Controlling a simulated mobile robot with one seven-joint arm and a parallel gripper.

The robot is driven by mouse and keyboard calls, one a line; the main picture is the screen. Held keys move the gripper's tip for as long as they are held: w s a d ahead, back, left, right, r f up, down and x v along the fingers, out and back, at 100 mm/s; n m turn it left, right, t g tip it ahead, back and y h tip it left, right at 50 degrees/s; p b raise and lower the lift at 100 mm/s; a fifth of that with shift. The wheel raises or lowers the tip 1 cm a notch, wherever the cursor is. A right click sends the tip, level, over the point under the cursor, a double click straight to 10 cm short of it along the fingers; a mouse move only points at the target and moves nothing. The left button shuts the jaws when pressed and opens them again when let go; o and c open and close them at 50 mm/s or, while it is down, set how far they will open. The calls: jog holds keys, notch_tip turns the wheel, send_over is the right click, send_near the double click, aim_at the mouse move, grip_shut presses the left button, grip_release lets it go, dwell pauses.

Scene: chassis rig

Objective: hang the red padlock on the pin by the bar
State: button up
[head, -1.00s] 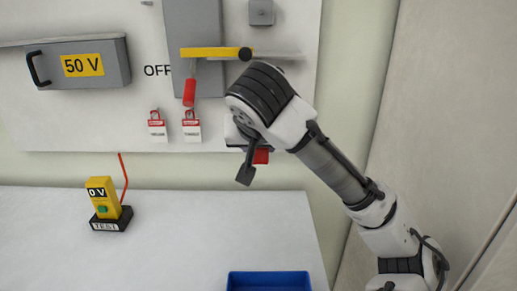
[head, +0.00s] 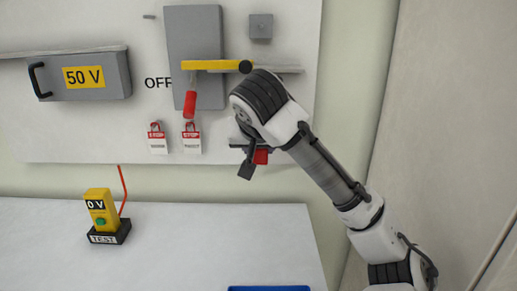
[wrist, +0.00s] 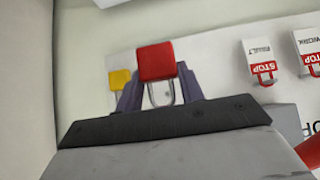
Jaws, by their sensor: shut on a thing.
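The red padlock (head: 261,156) is in my gripper (head: 251,161), in front of the wall panel's lower right. In the wrist view the red padlock (wrist: 156,62) sits between the finger pads of my gripper (wrist: 160,95), its metal shackle towards the gripper body. I cannot clearly make out the pin; my arm covers part of that area.
A yellow padlock (wrist: 119,77) shows beyond the fingers in the wrist view. Two STOP tags (head: 157,138) (head: 191,138) hang on the panel below a red handle (head: 190,104). A yellow tester (head: 101,207) and a blue tray (head: 270,288) are on the white table, otherwise clear.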

aim_at(261, 26)
jog(key=shift+w+f+p, duration=0.15)
jog(key=shift+w+p, duration=0.85)
jog(key=shift+w, duration=3.55)
jog(key=shift+s+r+b, duration=0.2)
jog(key=shift+s+b, duration=1.15)
jog(key=shift+s, duration=3.1)
jog(key=shift+r, duration=0.1)
jog(key=s+r+p, duration=0.3)
jog(key=r+p, duration=0.2)
jog(key=r, duration=0.7)
jog(key=s+r+p, duration=0.3)
jog(key=r+p, duration=0.2)
jog(key=r, duration=0.6)
jog(key=shift+w+d+f+p, duration=0.15)
jog(key=shift+w+p, duration=0.7)
jog(key=shift+w, duration=1.35)
jog(key=shift+w+d+f+p, duration=0.1)
jog(key=shift+w+p, duration=0.75)
jog(key=shift+w, duration=1.3)
jog(key=shift+w+f, duration=0.2)
jog(key=shift+w, duration=0.6)
